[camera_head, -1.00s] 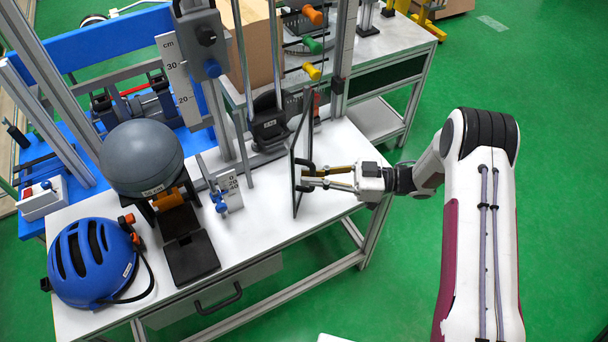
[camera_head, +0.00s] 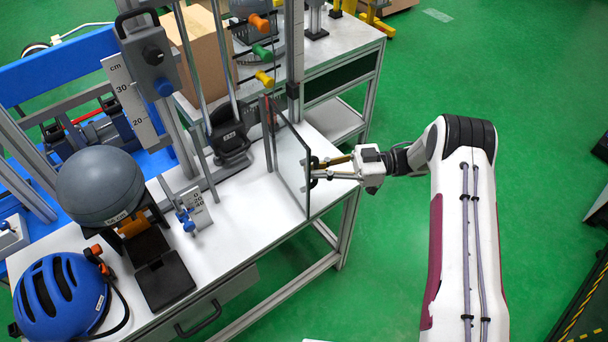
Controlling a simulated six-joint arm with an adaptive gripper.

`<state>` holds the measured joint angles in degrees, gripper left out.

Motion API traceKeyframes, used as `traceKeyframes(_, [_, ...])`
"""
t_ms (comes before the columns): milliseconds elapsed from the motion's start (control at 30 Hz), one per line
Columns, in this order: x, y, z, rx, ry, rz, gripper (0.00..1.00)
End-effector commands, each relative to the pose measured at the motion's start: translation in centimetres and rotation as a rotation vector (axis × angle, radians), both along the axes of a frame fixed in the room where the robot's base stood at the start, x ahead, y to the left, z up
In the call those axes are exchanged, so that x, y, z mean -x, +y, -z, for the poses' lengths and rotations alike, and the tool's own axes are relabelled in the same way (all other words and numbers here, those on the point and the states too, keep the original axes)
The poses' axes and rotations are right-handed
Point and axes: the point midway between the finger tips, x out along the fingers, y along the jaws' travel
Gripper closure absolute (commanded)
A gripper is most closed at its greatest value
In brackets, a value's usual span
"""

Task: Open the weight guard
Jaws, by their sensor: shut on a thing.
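The weight guard (camera_head: 289,165) is a clear panel with a dark frame, standing upright at the right side of the drop tower on the white table. It stands swung partly out toward the table's front right edge. My gripper (camera_head: 322,169) is at the guard's outer edge, shut on the dark guard handle (camera_head: 314,172). The fingers partly hide the handle. Behind the guard, the dark weight (camera_head: 230,142) sits low between the tower's rods.
A small white scale with a blue knob (camera_head: 194,211) stands mid-table. The table top (camera_head: 245,225) before the guard is clear. Green floor is open at right.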

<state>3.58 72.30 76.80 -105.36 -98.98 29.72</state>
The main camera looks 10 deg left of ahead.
Motion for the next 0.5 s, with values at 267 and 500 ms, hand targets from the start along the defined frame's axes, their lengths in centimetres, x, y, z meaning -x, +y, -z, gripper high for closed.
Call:
traceKeyframes(267, [-1.2,-1.1,0.2,0.002,0.004,-0.002,1.00])
traceKeyframes(500, [-1.4,-1.3,0.2,0.002,0.004,-0.002,1.00])
